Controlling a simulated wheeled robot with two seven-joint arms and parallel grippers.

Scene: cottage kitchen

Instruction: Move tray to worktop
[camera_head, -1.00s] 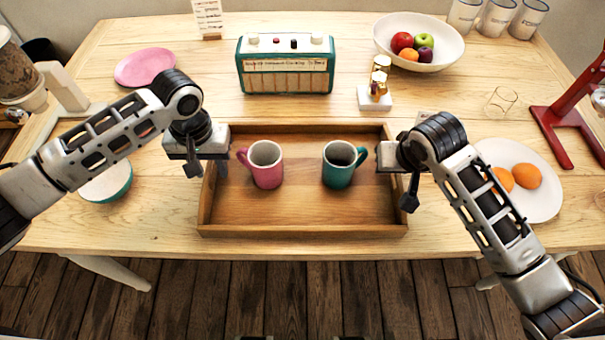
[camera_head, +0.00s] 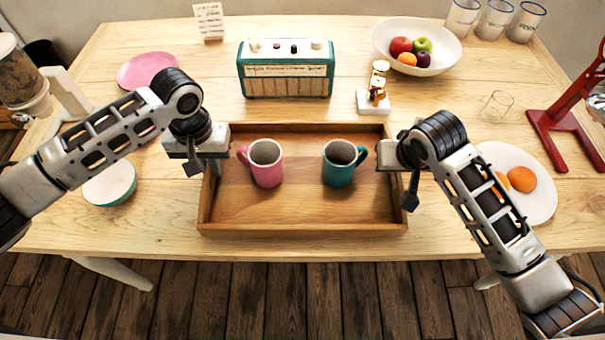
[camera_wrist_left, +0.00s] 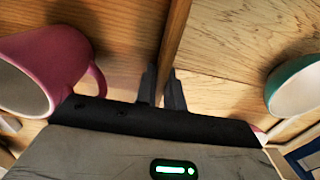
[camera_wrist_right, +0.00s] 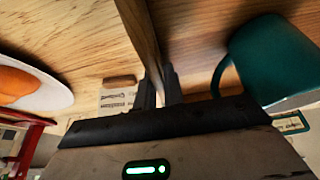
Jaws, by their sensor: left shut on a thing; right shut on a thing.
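The wooden tray (camera_head: 302,230) is in the middle of the head view, over the front part of the table, and looks level. A pink mug (camera_head: 267,172) and a teal mug (camera_head: 338,172) stand upright in it, apart. My left gripper (camera_head: 214,166) is shut on the tray's left wall, which also shows between the fingers in the left wrist view (camera_wrist_left: 175,40). My right gripper (camera_head: 390,165) is shut on the right wall, also seen in the right wrist view (camera_wrist_right: 138,28). I cannot tell how far the tray is above the table.
A teal radio (camera_head: 286,70) and a small gold-and-white object (camera_head: 374,100) stand behind the tray. A pink plate (camera_head: 146,66) and a small bowl (camera_head: 108,186) are left.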

